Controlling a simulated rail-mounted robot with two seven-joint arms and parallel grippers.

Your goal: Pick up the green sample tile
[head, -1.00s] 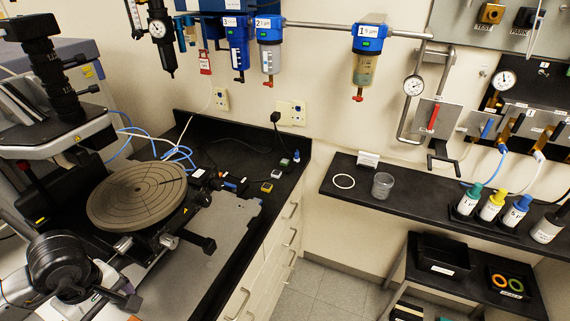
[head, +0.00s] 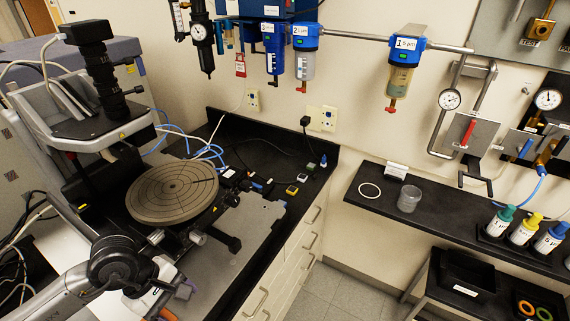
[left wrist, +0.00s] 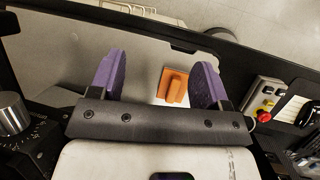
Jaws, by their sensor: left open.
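In the head view my left gripper is small at the lower left, left of the bench blocks. My right gripper is out of view.
The round grooved stage (head: 172,192) of the profiler fills the bench's left part, with a black column (head: 103,75) behind. Blue cables lie behind the stage. A shelf at right holds a white ring (head: 369,190), a clear cup (head: 409,198) and several bottles.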

